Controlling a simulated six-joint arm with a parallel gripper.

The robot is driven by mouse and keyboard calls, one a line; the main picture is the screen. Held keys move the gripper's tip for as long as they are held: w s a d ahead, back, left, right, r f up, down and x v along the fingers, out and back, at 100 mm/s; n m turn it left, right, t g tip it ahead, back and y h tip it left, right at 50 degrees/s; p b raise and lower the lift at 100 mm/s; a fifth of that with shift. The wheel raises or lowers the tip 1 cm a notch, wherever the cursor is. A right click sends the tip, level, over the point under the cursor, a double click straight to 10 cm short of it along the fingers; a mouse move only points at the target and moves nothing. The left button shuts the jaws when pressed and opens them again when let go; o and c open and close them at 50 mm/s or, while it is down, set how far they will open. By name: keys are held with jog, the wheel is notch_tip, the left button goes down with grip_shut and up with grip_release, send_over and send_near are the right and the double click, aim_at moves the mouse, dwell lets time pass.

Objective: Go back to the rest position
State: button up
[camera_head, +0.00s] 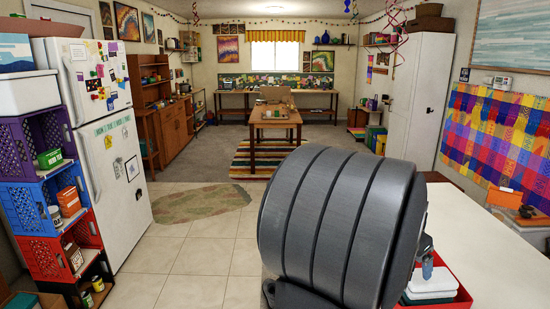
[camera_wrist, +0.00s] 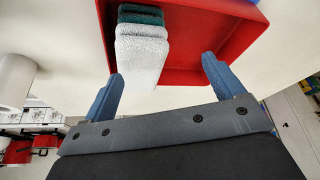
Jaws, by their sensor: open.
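My gripper (camera_wrist: 161,82) is open in the wrist view, with its two blue-grey fingers spread apart and nothing between them. Beyond the fingertips is a red tray (camera_wrist: 215,35) holding a white folded cloth (camera_wrist: 141,50) and dark green folded cloths (camera_wrist: 140,14). In the head view, a large dark arm link of mine covers the middle. My gripper also shows there in small part (camera_head: 427,266), just right of that link and above the red tray (camera_head: 462,296). The white cloth (camera_head: 432,281) shows in the tray there.
A white counter (camera_head: 485,250) runs along the right. At the left, purple (camera_head: 30,145), blue (camera_head: 33,222) and red (camera_head: 40,258) crates are stacked with items inside, next to a white fridge (camera_head: 110,150). The tiled floor ahead is clear. A wooden table (camera_head: 276,121) stands farther back.

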jog(key=w+a+f+n+t+y, duration=0.1)
jog(key=w+a+f+n, duration=0.25)
jog(key=a, duration=0.45)
jog(key=w+a+f+n+y, duration=0.15)
jog(key=w+a, duration=0.25)
jog(key=a, duration=0.4)
jog(key=w+a+f+n+t, duration=0.1)
jog(key=w+a+f+n, duration=0.25)
jog(key=a, duration=0.45)
jog(key=w+a+f+n+y, duration=0.1)
jog(key=a+f+n, duration=0.2)
jog(key=a+f, duration=0.3)
notch_tip(320, 180, down, 4)
jog(key=shift+w+a+r+t, duration=0.1)
jog(key=shift+w+a+t, duration=0.05)
jog(key=shift+w+t, duration=0.2)
